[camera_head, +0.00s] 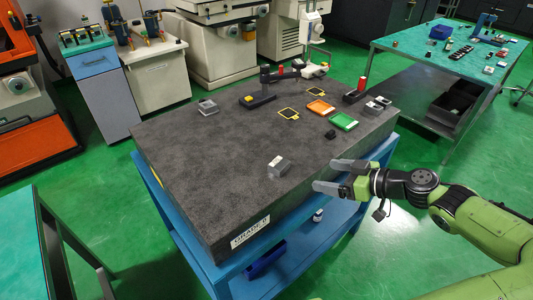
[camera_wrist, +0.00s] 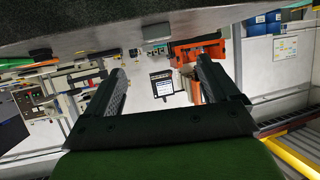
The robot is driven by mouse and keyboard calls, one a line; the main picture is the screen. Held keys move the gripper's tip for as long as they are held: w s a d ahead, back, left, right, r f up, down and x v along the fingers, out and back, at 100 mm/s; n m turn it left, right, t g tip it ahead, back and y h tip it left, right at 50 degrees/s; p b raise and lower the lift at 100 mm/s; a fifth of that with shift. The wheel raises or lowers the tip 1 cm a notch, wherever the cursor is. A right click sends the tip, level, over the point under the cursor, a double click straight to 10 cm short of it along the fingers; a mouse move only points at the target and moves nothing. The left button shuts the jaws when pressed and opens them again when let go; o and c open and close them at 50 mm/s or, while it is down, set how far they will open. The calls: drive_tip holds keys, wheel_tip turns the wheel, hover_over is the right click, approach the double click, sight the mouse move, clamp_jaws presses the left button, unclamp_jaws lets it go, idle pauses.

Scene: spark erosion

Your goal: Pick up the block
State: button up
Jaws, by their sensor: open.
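A small grey metal block (camera_head: 279,166) with a pale label sits on the dark granite plate (camera_head: 215,165), near its front edge. A small grey block (camera_wrist: 156,31) also shows at the plate's edge in the wrist view, which looks upside down; I take it to be the same one. My gripper (camera_head: 326,175) is open and empty, to the right of the block and apart from it, at the plate's front right edge. Its two fingers point left toward the block. In the wrist view both fingers (camera_wrist: 160,72) are spread with nothing between them.
Another grey block (camera_head: 207,107) lies at the back left of the plate. The plate's left half is mostly clear. A teal bench (camera_head: 430,55) stands at the right.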

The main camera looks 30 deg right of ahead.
sight(283, 165)
drive_tip(key=b+x, duration=0.1)
drive_tip(key=x, duration=0.4)
drive_tip(key=b+x, duration=0.1)
drive_tip(key=x, duration=0.4)
drive_tip(key=b+x, duration=0.1)
drive_tip(key=x, duration=0.4)
drive_tip(key=shift+w+d+r, duration=0.15)
drive_tip(key=shift+w+d, duration=0.05)
drive_tip(key=shift+w, duration=0.25)
drive_tip(key=shift+s+r, duration=0.1)
drive_tip(key=c, duration=1.5)
